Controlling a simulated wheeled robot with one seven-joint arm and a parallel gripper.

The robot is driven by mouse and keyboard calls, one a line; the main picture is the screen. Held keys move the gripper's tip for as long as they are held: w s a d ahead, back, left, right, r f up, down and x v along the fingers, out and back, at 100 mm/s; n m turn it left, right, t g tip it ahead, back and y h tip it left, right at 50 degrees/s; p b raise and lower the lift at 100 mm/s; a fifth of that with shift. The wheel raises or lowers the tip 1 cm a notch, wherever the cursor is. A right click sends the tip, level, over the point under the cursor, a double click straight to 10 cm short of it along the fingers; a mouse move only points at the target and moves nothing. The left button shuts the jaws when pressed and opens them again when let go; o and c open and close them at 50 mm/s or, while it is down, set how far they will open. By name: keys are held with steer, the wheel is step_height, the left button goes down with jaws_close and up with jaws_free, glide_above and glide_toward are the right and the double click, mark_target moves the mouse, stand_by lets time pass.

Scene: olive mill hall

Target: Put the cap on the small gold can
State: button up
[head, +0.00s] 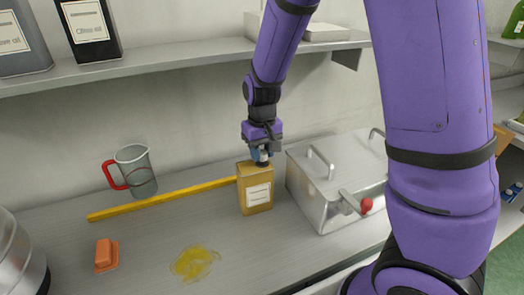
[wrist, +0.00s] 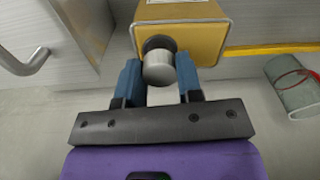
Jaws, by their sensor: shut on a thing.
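The small gold can (head: 255,190) stands upright on the counter with a pale label on its front. A silver-grey cap (wrist: 160,70) is between the blue fingers of my gripper (head: 262,152), which is shut on it. In the wrist view the gold can (wrist: 200,42) is just beyond the fingertips, and the cap overlaps its dark round neck (wrist: 153,42). In the head view the gripper is right above the can's top. I cannot tell whether the cap is touching the neck or seated on it.
A metal box with a red-knobbed handle (head: 325,205) stands close right of the can. A yellow bar (head: 165,203) lies left of it. A shelf (head: 180,60) hangs above.

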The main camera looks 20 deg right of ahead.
steer(key=shift+f, duration=0.45)
stand_by(1.1)
steer(key=o, duration=0.9)
steer(key=shift+c, duration=1.2)
